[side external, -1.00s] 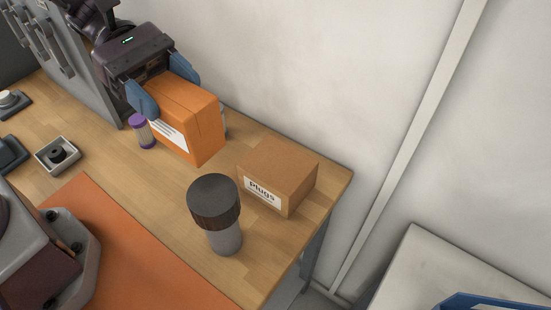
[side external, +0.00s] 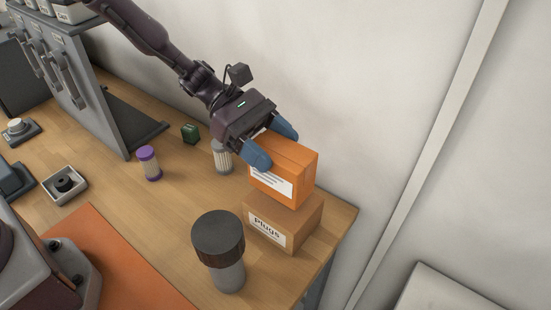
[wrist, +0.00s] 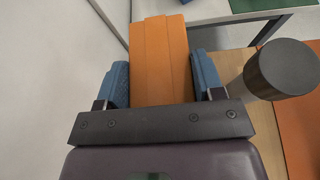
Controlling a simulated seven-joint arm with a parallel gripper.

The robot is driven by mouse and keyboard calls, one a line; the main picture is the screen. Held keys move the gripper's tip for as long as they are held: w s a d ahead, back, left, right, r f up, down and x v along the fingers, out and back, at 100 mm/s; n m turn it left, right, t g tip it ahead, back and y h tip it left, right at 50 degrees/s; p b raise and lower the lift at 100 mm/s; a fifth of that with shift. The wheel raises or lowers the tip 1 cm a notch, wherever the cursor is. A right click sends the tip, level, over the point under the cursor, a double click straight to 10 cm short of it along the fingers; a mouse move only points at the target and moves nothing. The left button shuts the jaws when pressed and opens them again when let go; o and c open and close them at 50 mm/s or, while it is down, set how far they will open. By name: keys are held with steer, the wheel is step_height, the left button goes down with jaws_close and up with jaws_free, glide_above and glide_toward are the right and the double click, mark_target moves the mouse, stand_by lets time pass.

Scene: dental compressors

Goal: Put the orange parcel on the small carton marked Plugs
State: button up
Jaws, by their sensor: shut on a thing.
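The orange parcel (side external: 296,166) is between the blue fingers of my gripper (side external: 271,143), which is shut on it. In the side view the parcel is directly above the small brown carton marked Plugs (side external: 302,226), its lower edge at the carton's top. I cannot tell whether it rests on it or hangs just above. The carton's top is mostly covered by the parcel. In the wrist view the parcel (wrist: 160,62) fills the space between the two fingers, and the carton is hidden.
A dark-capped grey cylinder (side external: 219,240) stands in front of the carton, left of it. The wall is close behind; the table's right edge is near.

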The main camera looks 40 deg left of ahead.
steer(key=shift+w+d+f, duration=0.1)
steer(key=shift+w+f, duration=0.05)
steer(key=shift+f, duration=0.8)
steer(key=shift+w+d+f, duration=0.1)
steer(key=shift+f, duration=0.8)
steer(key=shift+f, duration=0.1)
steer(key=o, duration=1)
steer(key=shift+o, duration=0.2)
steer(key=v, duration=1.2)
steer(key=s+a+r+m+t+y, duration=0.2)
steer(key=s+a+r+m+y, duration=0.3)
steer(key=s+r+m, duration=0.3)
steer(key=s+a+r+m+t+y, duration=0.3)
steer(key=s+a+r+m+y, duration=0.2)
steer(key=s, duration=0.9)
step_height(320, 180, up, 3)
steer(key=m+y, duration=0.3)
steer(key=m, duration=0.2)
steer(key=shift+a+r+t, duration=0.2)
steer(key=shift+a+t, duration=0.1)
steer(key=shift+a, duration=0.1)
